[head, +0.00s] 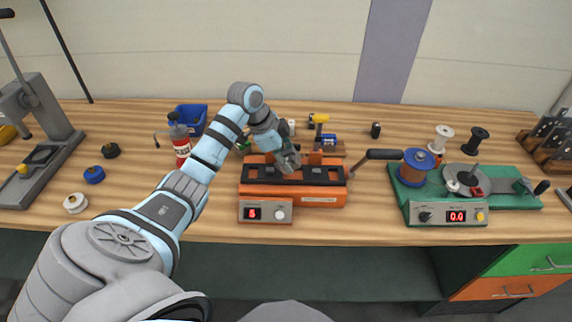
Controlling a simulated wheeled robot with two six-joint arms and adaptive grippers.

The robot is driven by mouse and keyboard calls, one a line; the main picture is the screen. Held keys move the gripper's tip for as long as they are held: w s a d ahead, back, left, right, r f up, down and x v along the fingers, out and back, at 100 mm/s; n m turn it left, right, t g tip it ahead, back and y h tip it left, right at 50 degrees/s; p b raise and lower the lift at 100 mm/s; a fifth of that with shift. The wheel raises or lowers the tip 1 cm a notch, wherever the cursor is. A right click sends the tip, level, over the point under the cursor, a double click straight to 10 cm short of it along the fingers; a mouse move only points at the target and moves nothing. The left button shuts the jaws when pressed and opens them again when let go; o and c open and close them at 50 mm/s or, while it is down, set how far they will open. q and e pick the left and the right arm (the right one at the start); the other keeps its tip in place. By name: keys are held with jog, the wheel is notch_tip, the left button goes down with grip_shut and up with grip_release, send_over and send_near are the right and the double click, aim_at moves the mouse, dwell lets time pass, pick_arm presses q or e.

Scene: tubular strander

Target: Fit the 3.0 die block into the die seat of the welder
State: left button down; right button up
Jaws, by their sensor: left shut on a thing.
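The orange welder (318,198) stands at the middle of the bench, with a black top, a lit display and a knob on its front and a black-gripped lever at its right. The die seat is not clearly told apart; the gripper covers part of the welder's top. My right gripper is not in view.
A green machine (409,199) with a copper spool stands at the right.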

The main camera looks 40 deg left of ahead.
aim_at(285, 152)
pick_arm(q)
jog(key=w+f, duration=0.1)
jog(key=f, duration=0.1)
jog(key=shift+w+d+f, duration=0.1)
jog(key=shift+w+f, duration=0.2)
jog(key=shift+w, duration=0.05)
jog(key=shift+w+f, duration=0.65)
jog(key=shift+w, duration=0.3)
jog(key=shift+s+d+r, duration=0.1)
jog(key=shift+s+r, duration=0.05)
jog(key=shift+s, duration=0.15)
jog(key=shift+s+a, duration=0.25)
jog(key=shift+s, duration=0.35)
jog(key=shift+w+f, duration=0.15)
jog(key=shift+f, duration=0.15)
jog(key=c, duration=1.2)
grip_release()
jog(key=shift+w, duration=0.1)
jog(key=shift+o, duration=0.8)
jog(key=shift+d, duration=0.15)
jog(key=shift+r, duration=0.35)
jog(key=v, duration=0.7)
jog(key=shift+r, duration=0.35)
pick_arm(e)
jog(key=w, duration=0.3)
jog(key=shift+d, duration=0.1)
